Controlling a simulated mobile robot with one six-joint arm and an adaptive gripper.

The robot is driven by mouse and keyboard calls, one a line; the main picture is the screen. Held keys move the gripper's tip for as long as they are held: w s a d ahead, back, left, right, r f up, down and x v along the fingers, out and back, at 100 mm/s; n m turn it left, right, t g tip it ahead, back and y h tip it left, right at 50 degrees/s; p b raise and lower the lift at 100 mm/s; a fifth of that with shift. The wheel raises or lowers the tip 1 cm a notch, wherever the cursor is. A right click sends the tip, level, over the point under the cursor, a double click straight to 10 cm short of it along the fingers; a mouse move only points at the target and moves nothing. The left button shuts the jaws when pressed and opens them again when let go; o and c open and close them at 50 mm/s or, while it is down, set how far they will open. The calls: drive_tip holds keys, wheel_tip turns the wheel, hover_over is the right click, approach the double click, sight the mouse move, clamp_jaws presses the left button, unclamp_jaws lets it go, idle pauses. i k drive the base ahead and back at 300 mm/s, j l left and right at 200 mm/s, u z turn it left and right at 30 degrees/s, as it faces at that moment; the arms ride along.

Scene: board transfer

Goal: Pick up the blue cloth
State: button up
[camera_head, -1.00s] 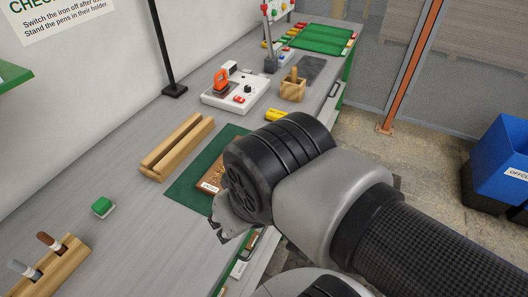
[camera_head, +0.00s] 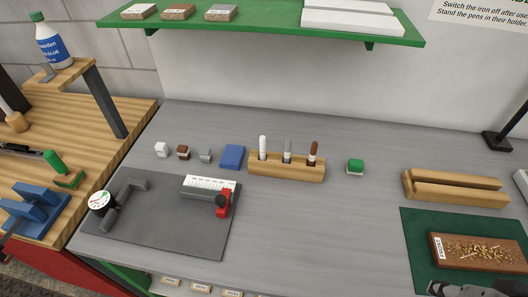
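The blue cloth (camera_head: 232,157) looks like a small flat folded pad. It lies on the grey bench top, just left of the wooden pen holder (camera_head: 287,168). Nothing covers it. Only a small part of my gripper (camera_head: 468,290) shows, at the bottom right edge of the head view, by the front edge of the green mat. It is far to the right of the cloth and apart from it. Whether it is open or shut does not show.
Small blocks (camera_head: 183,152) stand left of the cloth. A grey mat (camera_head: 160,225) with measuring tools lies in front. A green shelf (camera_head: 270,25) overhangs behind.

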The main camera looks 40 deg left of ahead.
sight(233, 155)
drive_tip(key=u, duration=1.8)
drive_tip(key=i+j+z, duration=0.35)
drive_tip(key=j, duration=0.25)
drive_tip(key=j+z, duration=0.2)
drive_tip(key=i+j, duration=0.05)
drive_tip(key=j, duration=0.05)
